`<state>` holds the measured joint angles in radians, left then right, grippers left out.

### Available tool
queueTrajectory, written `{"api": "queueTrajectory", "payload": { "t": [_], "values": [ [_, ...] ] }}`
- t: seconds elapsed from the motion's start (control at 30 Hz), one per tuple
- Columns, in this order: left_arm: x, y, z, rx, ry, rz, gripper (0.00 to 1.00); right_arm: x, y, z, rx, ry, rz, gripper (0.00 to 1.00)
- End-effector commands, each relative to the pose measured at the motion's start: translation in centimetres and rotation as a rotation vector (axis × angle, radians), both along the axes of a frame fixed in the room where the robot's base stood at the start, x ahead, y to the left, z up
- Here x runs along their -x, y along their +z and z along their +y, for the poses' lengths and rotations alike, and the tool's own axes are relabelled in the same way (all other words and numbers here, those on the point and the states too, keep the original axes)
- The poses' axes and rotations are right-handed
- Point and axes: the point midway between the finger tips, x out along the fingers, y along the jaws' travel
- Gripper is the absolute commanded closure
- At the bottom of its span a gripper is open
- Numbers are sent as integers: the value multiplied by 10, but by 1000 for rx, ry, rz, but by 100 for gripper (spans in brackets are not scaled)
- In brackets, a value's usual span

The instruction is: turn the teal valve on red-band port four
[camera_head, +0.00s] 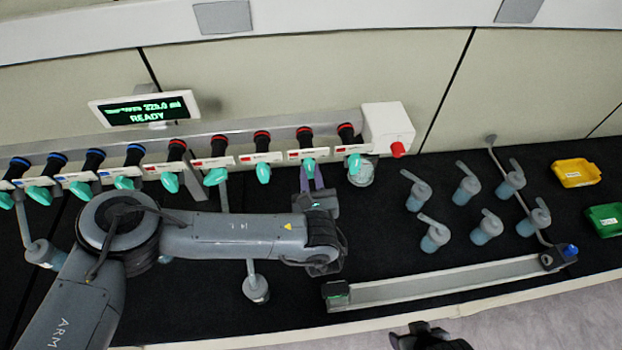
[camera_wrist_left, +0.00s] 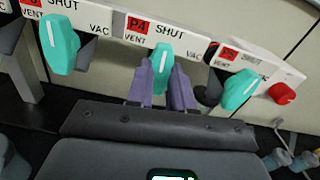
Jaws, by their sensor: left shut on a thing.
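The teal valve (camera_head: 309,167) on the fourth red-band port hangs below the white label strip. In the left wrist view the P4 label (camera_wrist_left: 137,23) sits above the teal valve (camera_wrist_left: 163,62), with VENT, SHUT and VAC printed around it. The white line on the valve points up toward SHUT. My left gripper (camera_head: 311,180) has its purple fingers on either side of this handle, shut on it, also in the left wrist view (camera_wrist_left: 163,88). A dark part (camera_head: 428,336) at the bottom edge looks like my right gripper; its fingers are not clear.
Neighbouring teal valves, P3 (camera_wrist_left: 60,45) and P5 (camera_wrist_left: 240,88), hang close on both sides. A white box with a red knob (camera_head: 388,128) ends the manifold. Grey flasks (camera_head: 466,185) stand to the right. The display (camera_head: 146,109) reads READY.

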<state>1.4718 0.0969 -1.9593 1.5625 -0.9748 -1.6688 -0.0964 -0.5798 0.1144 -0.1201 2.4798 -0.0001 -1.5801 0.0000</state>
Motion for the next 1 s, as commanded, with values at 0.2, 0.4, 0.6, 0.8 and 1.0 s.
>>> {"api": "queueTrajectory", "payload": {
  "t": [0.2, 0.4, 0.6, 0.8, 1.0],
  "values": [
    [0, -1, 0, -73, 0, 9, 100, 0, -6, 0, 0, 0, 0, 42],
    [0, 0, 0, -98, 0, 12, 100, 0, -7, -1, 4, 3, 0, 42],
    [0, 0, 0, -100, 0, 14, 100, 0, -7, -2, 10, 6, 1, 42],
    [0, 0, 0, -99, 0, 13, 73, 0, -7, -2, 10, 6, 1, 42],
    [0, 0, 0, -99, 0, 13, 53, 0, -7, -2, 8, 5, 0, 42]
  ]
}}
